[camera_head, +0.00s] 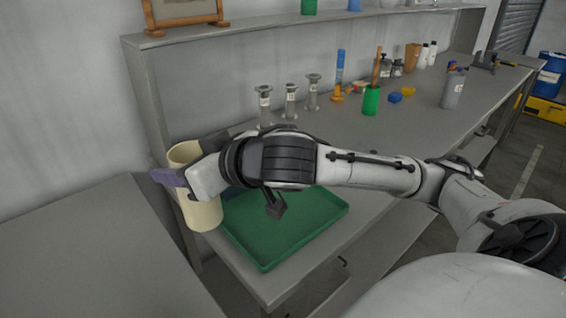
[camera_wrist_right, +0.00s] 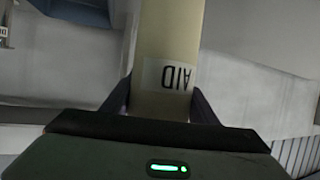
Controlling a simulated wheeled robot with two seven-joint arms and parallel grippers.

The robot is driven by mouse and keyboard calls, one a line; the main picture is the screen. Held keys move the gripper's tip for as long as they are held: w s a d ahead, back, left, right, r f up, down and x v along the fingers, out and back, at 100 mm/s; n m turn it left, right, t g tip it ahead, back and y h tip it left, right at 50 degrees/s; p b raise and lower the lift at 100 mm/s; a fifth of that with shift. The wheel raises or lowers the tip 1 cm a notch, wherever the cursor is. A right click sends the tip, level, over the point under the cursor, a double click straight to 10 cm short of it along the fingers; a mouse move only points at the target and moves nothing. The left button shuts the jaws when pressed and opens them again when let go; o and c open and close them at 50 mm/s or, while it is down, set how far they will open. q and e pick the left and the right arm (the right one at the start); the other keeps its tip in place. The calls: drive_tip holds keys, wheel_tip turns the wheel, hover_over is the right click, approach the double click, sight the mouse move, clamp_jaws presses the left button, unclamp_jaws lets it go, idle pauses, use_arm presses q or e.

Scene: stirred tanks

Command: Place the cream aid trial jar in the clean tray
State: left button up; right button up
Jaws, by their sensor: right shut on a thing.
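The cream jar (camera_head: 204,216) is a tall cylinder at the left of the head view, at the left edge of the green tray (camera_head: 262,263). My right gripper (camera_head: 178,178) is shut on its side. In the right wrist view the jar (camera_wrist_right: 168,40) stands between both fingers, with a white label reading "AID" upside down. I cannot tell whether the jar's base is raised or resting. My left gripper is not in view.
Three grey flanged cylinders (camera_head: 290,101) stand behind my arm on the bench. A green cup (camera_head: 371,101), blue block (camera_head: 394,97) and grey bottle (camera_head: 452,89) are further right. A shelf (camera_head: 250,27) runs along the back. A grey surface (camera_head: 90,250) at left is clear.

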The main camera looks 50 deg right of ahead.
drive_tip(key=d+r, duration=0.2)
drive_tip(key=d, duration=1.1)
wheel_tip(320, 180, down, 10)
drive_tip(key=b, duration=0.6)
drive_tip(key=shift+s+d+n+y, duration=0.15)
drive_tip(key=shift+d+n+y, duration=0.15)
drive_tip(key=shift+y, duration=0.1)
drive_tip(key=o, duration=1.1)
drive_tip(key=shift+r, duration=0.1)
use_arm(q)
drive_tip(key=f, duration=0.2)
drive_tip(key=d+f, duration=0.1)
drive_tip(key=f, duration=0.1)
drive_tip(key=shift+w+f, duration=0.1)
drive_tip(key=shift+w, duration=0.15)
